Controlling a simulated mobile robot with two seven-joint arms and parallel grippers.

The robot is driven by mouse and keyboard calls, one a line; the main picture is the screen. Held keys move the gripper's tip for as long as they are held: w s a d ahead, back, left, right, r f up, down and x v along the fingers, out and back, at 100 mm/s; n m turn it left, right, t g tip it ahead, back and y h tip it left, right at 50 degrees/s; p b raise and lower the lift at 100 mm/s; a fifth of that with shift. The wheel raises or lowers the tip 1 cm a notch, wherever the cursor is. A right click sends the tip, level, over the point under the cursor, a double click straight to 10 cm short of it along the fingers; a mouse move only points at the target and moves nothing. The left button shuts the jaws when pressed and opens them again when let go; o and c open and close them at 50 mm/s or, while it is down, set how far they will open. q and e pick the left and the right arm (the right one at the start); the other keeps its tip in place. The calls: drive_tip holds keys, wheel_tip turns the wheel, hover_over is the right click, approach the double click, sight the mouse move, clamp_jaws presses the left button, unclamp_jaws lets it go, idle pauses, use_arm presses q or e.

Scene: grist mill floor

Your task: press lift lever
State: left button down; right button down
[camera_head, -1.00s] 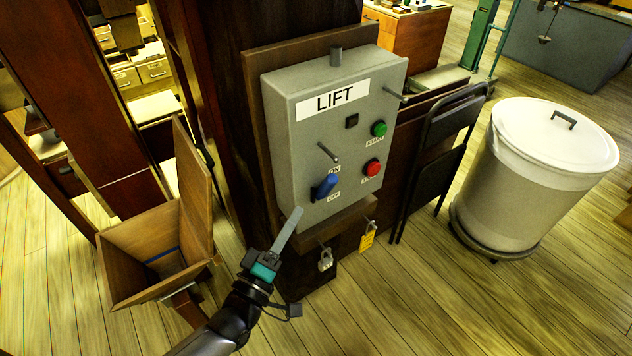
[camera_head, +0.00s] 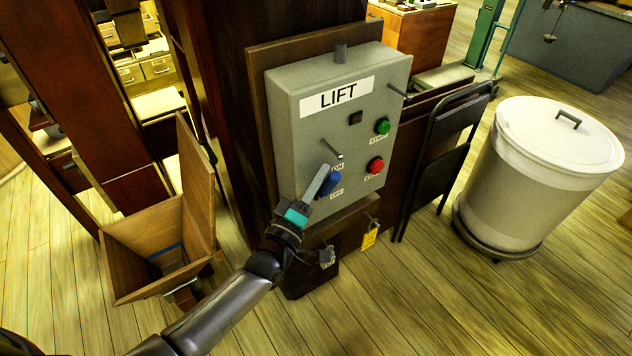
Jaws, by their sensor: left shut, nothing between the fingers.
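The grey LIFT control box (camera_head: 352,130) is mounted on a brown board on a dark wooden post. Its blue lever (camera_head: 331,183) is on the lower left of the front, between the ON and OFF labels, and is partly hidden behind my gripper. A metal peg juts out just above it. My left gripper (camera_head: 326,169) is shut and empty. Its grey fingers point up at the lever, overlapping its left side in the picture; I cannot tell whether they touch. My right gripper is not in view.
A green START button (camera_head: 382,126) and a red button (camera_head: 375,165) are on the right of the box. A yellow tag (camera_head: 369,238) hangs below. An open wooden bin (camera_head: 140,240) stands left; a folded black chair (camera_head: 440,160) and a white lidded barrel (camera_head: 535,180) stand right.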

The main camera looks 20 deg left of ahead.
use_arm(q)
drive_tip(key=shift+s+f, duration=0.1)
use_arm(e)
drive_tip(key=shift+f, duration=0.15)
use_arm(q)
drive_tip(key=shift+s+d+m+b, duration=0.1)
drive_tip(key=shift+d+m+b, duration=0.05)
drive_tip(key=shift+m+b, duration=0.3)
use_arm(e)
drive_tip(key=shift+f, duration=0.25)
